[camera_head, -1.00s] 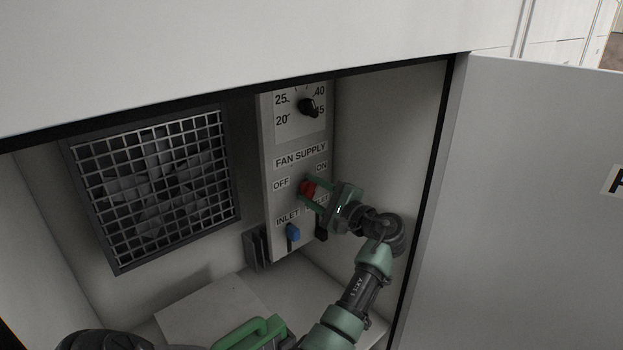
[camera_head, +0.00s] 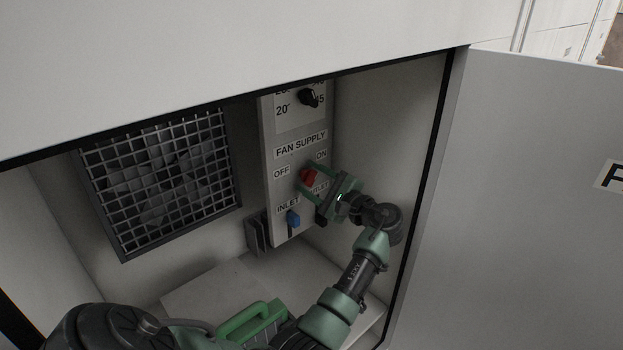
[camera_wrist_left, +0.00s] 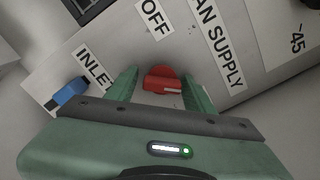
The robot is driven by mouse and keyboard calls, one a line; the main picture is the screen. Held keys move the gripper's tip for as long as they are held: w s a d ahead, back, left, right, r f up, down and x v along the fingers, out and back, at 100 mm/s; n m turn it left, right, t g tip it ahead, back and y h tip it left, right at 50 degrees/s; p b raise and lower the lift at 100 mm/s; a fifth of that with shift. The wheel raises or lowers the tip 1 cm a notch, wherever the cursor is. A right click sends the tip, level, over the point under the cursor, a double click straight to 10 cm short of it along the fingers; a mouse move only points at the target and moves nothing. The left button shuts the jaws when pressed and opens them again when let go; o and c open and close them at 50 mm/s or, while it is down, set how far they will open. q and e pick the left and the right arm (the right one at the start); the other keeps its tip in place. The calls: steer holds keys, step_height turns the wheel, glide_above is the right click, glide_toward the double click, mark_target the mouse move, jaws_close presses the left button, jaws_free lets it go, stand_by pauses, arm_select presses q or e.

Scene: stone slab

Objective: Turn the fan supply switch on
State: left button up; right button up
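The red fan supply switch (camera_head: 308,177) is a round knob with a raised bar, on the grey control panel (camera_head: 288,235) below the FAN SUPPLY label (camera_head: 301,145). The OFF label (camera_head: 281,173) is at its left and the ON label (camera_head: 321,155) at its upper right. My left gripper (camera_head: 315,183) is open, with one finger on each side of the switch. In the left wrist view, the switch (camera_wrist_left: 162,80) sits between the green fingers with a gap to each. My right gripper is not in view.
A blue inlet switch (camera_head: 293,219) is just below. A dark outlet switch is partly hidden by my gripper. A black dial (camera_head: 308,98) is above. A caged fan (camera_head: 160,185) is left. The open cabinet door (camera_head: 520,200) stands right of my arm.

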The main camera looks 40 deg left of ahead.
arm_select(q)
steer(key=shift+r, duration=0.1)
steer(key=shift+d, duration=0.3)
steer(key=d+b, duration=0.3)
steer(key=d, duration=0.4)
steer(key=shift+s, duration=0.3)
steer(key=shift+d, duration=0.1)
